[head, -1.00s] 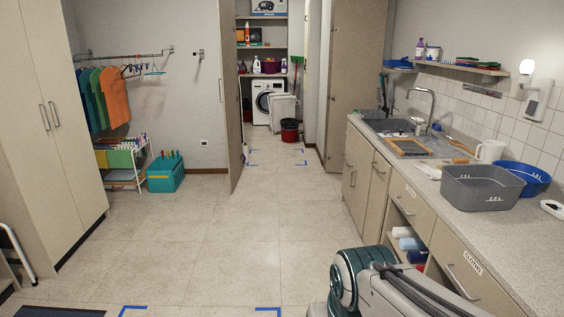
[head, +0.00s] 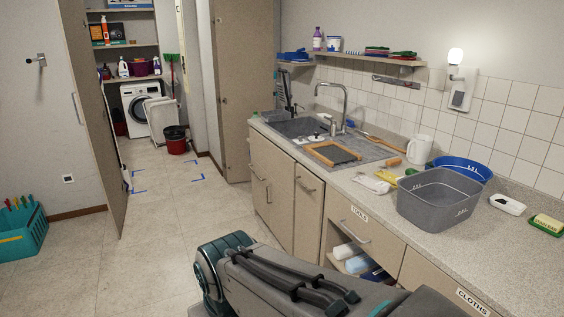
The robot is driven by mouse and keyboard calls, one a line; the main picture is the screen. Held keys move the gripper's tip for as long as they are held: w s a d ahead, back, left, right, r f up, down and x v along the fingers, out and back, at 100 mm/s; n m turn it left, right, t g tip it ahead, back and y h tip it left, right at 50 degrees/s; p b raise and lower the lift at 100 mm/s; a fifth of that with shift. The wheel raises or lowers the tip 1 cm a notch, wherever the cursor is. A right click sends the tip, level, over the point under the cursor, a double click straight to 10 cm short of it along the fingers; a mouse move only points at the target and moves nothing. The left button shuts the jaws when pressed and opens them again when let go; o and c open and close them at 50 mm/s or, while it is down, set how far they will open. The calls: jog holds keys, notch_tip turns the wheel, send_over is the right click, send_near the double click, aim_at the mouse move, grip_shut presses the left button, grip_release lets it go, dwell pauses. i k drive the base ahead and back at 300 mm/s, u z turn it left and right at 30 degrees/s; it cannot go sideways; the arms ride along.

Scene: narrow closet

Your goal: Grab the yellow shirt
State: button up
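No yellow shirt shows in the head view now. The rail with hanging shirts is outside the picture. Part of my own arm crosses the bottom of the view, in front of the counter's drawers. My gripper is not in view, so I cannot see whether it is open or shut.
A teal crate (head: 22,232) stands on the floor at the left edge. A door (head: 98,135) stands open beside a washing machine (head: 142,110) and a dark red bucket (head: 176,140). A counter with a grey tub (head: 438,205) runs along the right. Floor at left centre is clear.

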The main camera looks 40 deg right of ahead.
aim_at(384, 174)
jog(key=z, duration=0.2)
jog(key=i, duration=1.55)
jog(key=z, duration=1)
jog(key=i, duration=0.9)
jog(key=z, duration=1.65)
jog(key=i, duration=0.6)
jog(key=z, duration=0.45)
